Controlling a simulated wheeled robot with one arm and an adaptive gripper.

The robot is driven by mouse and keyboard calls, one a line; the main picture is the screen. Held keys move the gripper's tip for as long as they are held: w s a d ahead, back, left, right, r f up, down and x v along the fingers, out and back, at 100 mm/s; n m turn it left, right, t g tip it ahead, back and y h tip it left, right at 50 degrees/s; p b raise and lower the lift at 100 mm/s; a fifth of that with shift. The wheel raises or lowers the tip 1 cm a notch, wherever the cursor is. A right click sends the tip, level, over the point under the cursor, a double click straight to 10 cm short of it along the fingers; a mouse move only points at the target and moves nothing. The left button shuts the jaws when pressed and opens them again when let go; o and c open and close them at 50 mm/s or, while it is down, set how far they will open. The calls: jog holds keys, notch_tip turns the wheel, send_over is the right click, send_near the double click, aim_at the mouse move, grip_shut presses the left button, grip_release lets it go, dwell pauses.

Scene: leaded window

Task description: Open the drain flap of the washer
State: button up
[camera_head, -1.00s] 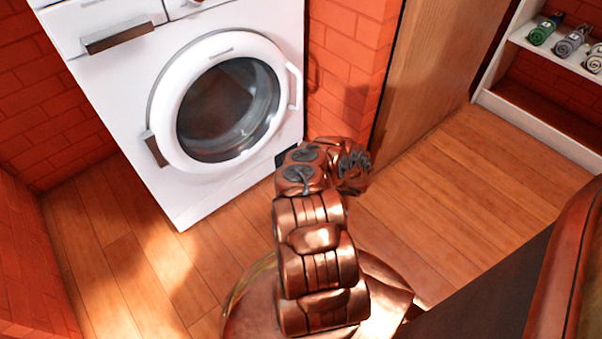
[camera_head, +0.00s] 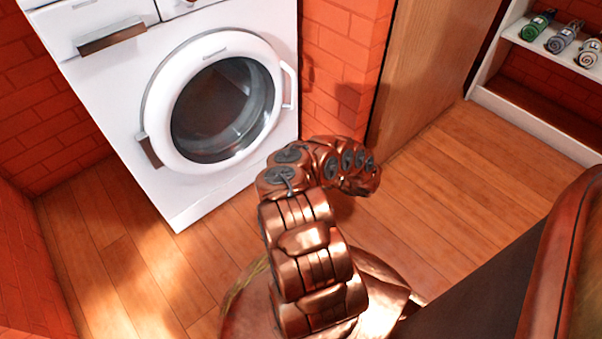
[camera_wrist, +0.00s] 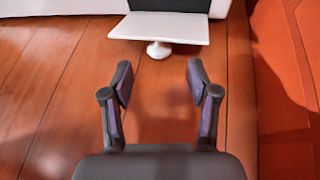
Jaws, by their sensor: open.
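The white washer (camera_head: 88,85) with its round glass door (camera_head: 225,105) stands at the left in the head view. In the wrist view, a white flap (camera_wrist: 158,28) sticks out flat from the washer's lower front, with a dark recess (camera_wrist: 170,5) behind it. A small white knob (camera_wrist: 159,50) shows under the flap. My gripper (camera_wrist: 160,82) is open and empty, its two fingertips a little short of the flap and knob, with the floor visible between them. In the head view my arm hides the flap and gripper.
A red brick wall (camera_wrist: 280,70) stands close on the right in the wrist view. Wooden floor (camera_head: 110,230) lies clear before the washer. A wooden door panel (camera_head: 425,75) and a white shelf (camera_head: 530,120) with rolled items stand to the right.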

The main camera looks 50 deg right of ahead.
jog(key=shift+v, duration=3.05)
jog(key=shift+r, duration=0.1)
